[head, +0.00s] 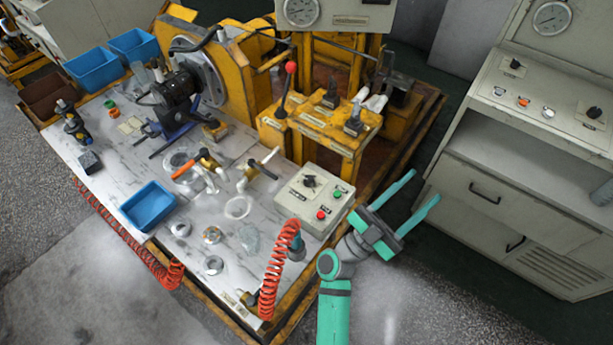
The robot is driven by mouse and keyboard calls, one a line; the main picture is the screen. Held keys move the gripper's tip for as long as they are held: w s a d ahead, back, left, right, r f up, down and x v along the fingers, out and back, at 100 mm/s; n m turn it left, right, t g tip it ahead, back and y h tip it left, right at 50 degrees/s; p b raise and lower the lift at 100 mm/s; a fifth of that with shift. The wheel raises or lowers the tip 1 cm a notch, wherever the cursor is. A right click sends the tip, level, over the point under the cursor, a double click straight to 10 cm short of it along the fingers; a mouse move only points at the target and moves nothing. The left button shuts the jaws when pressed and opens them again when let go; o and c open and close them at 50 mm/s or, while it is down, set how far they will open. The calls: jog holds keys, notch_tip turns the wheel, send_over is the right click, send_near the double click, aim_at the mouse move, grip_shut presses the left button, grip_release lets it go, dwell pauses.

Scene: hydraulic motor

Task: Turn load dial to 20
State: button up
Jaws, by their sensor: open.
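My gripper (423,190) is teal and open, with its two fingers apart and nothing between them. It points up and right, between the yellow bench and the grey cabinet. No label for the load dial is readable. A black knob (310,182) sits on a grey control box with green and red buttons, to the left of my gripper. Two more black knobs, one at the front right (594,112) and one farther back (515,64), sit on the cabinet's sloped panel. My gripper is apart from all of them. I cannot tell which knob is the load dial or what any reads.
The grey cabinet (520,190) with drawer handles stands at the right, with a round gauge (551,18) above. The bench (110,170) holds blue bins, a motor, valves and loose parts. A red coiled hose (273,270) hangs near my arm. Floor is clear at the lower right.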

jog(key=w+d+m+g+h, duration=0.1)
jog(key=w+d+m+g, duration=0.2)
jog(key=m+g, duration=0.3)
jog(key=n+g+y, duration=0.5)
jog(key=g+y, duration=0.2)
jog(key=y, duration=1.3)
send_over(308, 179)
jog(key=s+a, duration=0.1)
jog(key=a, duration=0.4)
notch_tip(308, 179, down, 15)
jog(key=x, duration=0.7)
jog(key=d+x, duration=0.1)
jog(key=x, duration=0.2)
jog(key=shift+w, duration=0.1)
jog(key=shift+m, duration=0.3)
jog(key=c, duration=1)
